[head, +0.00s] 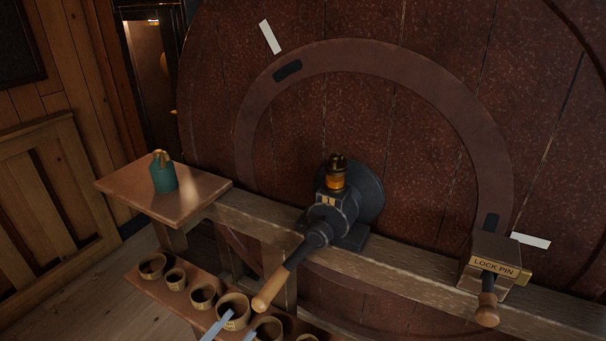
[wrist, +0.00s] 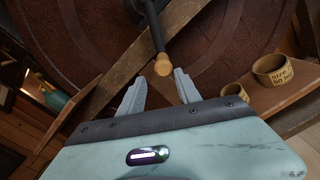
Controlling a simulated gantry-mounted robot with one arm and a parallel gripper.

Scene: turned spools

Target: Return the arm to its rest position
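My gripper (head: 238,316) shows at the bottom edge of the head view, in front of the row of cups, with only its pale finger ends in frame. In the wrist view my gripper (wrist: 160,75) has its two grey fingers spread apart with nothing held between them. The wooden end of the crank handle (wrist: 162,64) shows beyond the fingertips there, apart from them as far as I can tell. In the head view this crank handle (head: 273,288) points down and left, just above my fingers. The rest of my arm is out of the head view.
A large dark red wheel (head: 420,130) stands behind a wooden beam (head: 400,262). A teal can (head: 164,173) sits on a side shelf (head: 200,203). Several cups (head: 203,296) line a low shelf. A lock pin box (head: 492,262) with a wooden handle is at right.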

